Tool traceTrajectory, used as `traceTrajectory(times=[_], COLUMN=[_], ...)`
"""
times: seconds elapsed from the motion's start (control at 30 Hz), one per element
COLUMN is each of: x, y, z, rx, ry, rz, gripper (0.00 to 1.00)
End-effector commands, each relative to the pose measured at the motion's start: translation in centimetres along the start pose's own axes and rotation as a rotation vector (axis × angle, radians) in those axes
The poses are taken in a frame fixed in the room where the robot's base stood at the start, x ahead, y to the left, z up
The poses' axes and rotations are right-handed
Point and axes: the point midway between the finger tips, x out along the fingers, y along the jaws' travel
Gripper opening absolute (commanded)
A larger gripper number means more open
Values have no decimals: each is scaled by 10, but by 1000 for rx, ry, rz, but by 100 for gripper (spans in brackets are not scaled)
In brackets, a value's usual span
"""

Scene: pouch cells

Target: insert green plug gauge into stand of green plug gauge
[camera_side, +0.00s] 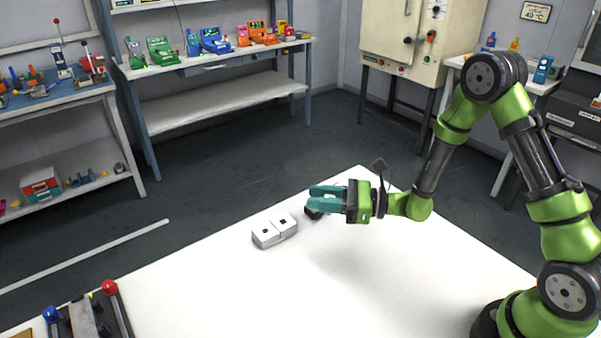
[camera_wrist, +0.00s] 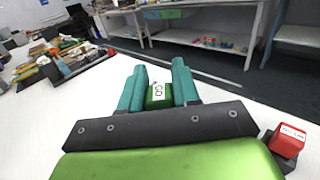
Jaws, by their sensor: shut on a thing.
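My gripper (camera_wrist: 156,85) has two teal fingers closed around the green plug gauge (camera_wrist: 155,104), which carries a white "GO" label. In the side view my gripper (camera_side: 325,199) is level, pointing left, over the far part of the white table; the gauge is mostly hidden by the fingers there. I cannot tell for certain whether one is the green gauge's stand. They are not visible in the wrist view.
A dark block (camera_side: 312,212) lies just beside and below the fingers. In the wrist view a red labelled block (camera_wrist: 290,138) on a dark base sits at the right. A red-knobbed lever fixture (camera_side: 112,300) stands at the front left. The table front (camera_side: 310,295) is clear.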

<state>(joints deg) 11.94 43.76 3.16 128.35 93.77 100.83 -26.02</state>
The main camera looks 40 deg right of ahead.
Motion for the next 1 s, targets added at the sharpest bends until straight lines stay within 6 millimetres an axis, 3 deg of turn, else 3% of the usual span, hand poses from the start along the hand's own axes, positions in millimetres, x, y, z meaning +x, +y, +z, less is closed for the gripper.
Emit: traceTrajectory(times=[0.1, 0.3, 0.73, 1.0], x=[19, 36, 38, 39], y=[-36, -72, -76, -76], z=[12, 25, 24, 8], rx=[-8, -1, 3, 5], ry=[-3, 0, 1, 2], rz=[1, -2, 0, 1], gripper=[0, 0, 0, 0])
